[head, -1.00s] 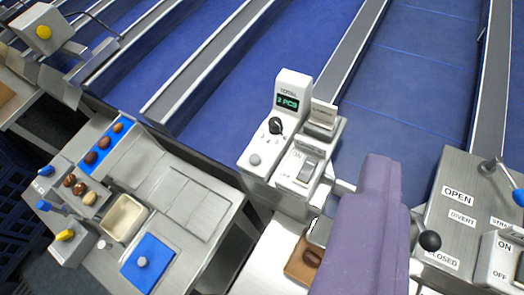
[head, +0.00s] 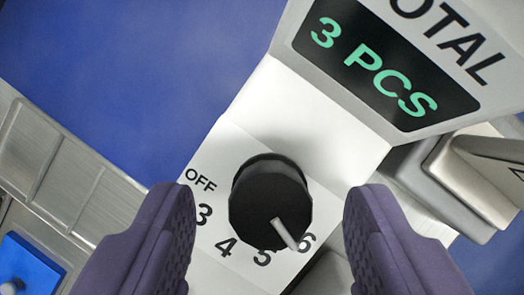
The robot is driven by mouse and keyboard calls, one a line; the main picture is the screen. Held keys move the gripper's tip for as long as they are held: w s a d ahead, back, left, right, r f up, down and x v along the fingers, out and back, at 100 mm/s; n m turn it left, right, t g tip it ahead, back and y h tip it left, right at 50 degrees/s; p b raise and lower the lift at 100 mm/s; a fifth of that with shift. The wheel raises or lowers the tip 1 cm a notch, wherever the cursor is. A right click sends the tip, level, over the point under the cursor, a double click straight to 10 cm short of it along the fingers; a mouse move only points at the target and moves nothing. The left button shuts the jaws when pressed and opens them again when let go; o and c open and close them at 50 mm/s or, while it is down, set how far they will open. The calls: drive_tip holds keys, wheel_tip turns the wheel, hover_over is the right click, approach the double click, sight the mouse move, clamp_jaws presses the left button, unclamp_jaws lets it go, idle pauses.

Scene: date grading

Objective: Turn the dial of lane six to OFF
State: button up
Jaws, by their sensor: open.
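The black dial (head: 270,203) sits on a white panel with the marks OFF, 3, 4, 5 and 6 around it. Its pale pointer (head: 284,234) points down and right, between 5 and 6. The OFF mark (head: 201,180) is at the dial's upper left. My gripper (head: 270,235) is open, with one purple finger on each side of the dial. Both fingers appear apart from the knob. No lane number shows in view.
A counter box (head: 330,80) with a dark display reading 3 PCS rises just above the dial. A grey and cream block (head: 470,180) stands at the right. A blue pad (head: 30,265) lies at the lower left on metal.

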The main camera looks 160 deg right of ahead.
drive_tip(key=shift+w+a+f, duration=0.1)
drive_tip(key=shift+w+f, duration=0.1)
drive_tip(key=shift+f, duration=0.3)
drive_tip(key=c, duration=1.1)
drive_tip(key=shift+o, duration=0.2)
